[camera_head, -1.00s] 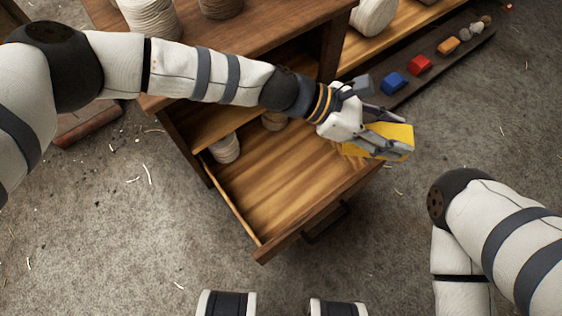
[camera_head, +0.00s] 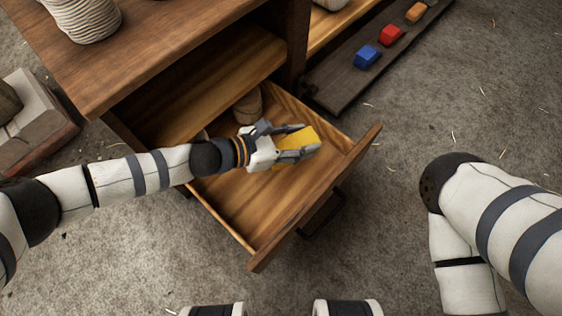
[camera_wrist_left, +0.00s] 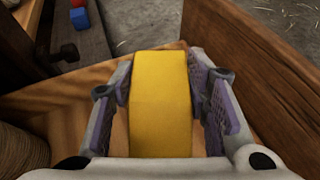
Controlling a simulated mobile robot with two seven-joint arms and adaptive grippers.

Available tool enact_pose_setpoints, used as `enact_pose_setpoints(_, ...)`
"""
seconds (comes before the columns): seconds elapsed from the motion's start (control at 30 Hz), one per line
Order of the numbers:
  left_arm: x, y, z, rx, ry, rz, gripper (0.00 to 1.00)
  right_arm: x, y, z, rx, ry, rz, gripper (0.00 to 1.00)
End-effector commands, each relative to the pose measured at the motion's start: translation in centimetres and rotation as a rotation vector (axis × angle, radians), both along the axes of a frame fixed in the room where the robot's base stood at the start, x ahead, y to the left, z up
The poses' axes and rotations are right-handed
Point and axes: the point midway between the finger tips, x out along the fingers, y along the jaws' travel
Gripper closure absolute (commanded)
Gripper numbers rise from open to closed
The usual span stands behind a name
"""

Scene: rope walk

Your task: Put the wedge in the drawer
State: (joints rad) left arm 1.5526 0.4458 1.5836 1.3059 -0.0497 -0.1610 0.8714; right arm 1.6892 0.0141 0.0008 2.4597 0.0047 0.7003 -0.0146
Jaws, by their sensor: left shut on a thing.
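The yellow wedge (camera_head: 296,146) is between the fingers of my left gripper (camera_head: 298,141), which is shut on it. In the left wrist view the wedge (camera_wrist_left: 160,105) fills the space between the purple finger pads. The open wooden drawer (camera_head: 240,204) lies below, and the gripper and wedge are within its outline. I cannot tell whether the wedge touches the drawer floor. My right gripper is not in view; only part of my right arm shows at the right.
A rope coil (camera_head: 249,106) sits at the back of the drawer. The cabinet top (camera_head: 150,50) overhangs the drawer's rear. A dark board (camera_head: 340,88) with blue, red and orange blocks lies beyond on the floor. The drawer's front panel (camera_head: 318,195) stands up as an edge.

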Motion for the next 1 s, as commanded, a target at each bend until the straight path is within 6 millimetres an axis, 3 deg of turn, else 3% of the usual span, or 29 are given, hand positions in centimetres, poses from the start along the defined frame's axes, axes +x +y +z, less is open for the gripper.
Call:
enact_pose_setpoints(0.03, -0.5, 0.6, -1.6, 0.001, 0.006, 0.002, 0.9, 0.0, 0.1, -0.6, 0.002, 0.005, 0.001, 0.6)
enact_pose_setpoints(0.1, -1.0, 1.5, -2.9, 0.0, 0.007, 0.001, 0.9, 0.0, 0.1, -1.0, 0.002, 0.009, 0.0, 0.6)
enact_pose_setpoints(0.37, -2.0, 3.2, -5.0, 0.0, 0.002, 0.0, 0.9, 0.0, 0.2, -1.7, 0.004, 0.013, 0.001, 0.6)
enact_pose_setpoints(0.6, -2.3, 3.7, -8.8, -0.001, 0.003, 0.0, 0.9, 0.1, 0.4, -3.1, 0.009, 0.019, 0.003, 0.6)
enact_pose_setpoints(0.9, -2.3, 3.7, -9.0, -0.001, 0.002, -0.001, 0.9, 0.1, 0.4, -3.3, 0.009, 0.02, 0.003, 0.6)
enact_pose_setpoints(0.93, -2.3, 3.7, -9.0, 0.0, 0.002, -0.001, 0.53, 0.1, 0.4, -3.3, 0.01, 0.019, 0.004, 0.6)
enact_pose_setpoints(1.0, -2.3, 3.7, -8.9, 0.0, 0.002, -0.001, 0.37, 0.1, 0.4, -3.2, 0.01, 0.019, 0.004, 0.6)
